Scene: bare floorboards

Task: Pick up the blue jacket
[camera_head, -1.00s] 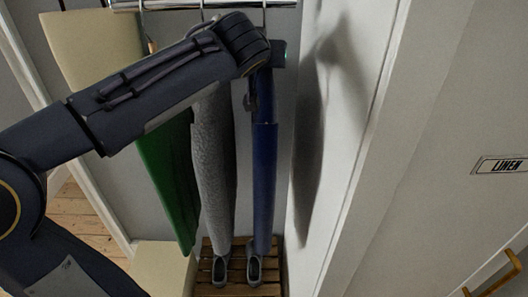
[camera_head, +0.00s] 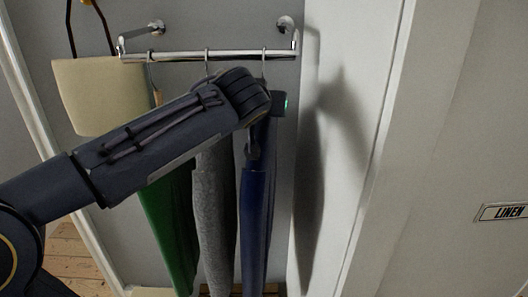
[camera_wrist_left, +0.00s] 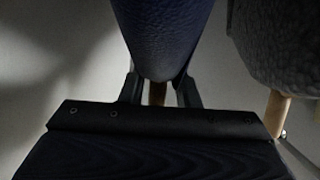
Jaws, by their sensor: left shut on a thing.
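The blue jacket (camera_head: 257,215) hangs at the right end of the chrome rail (camera_head: 205,56), below a hook that still reaches the rail. My left gripper (camera_head: 262,125) is at the jacket's upper part, mostly hidden behind my own wrist in the head view. My right gripper is in neither view.
A grey garment (camera_head: 215,210) hangs close to the left of the blue jacket, and a green garment (camera_head: 172,225) hangs farther left. A cream bag (camera_head: 100,95) hangs at the rail's left end. A white wall stands close on the right, before a door labelled LINEN (camera_head: 503,212).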

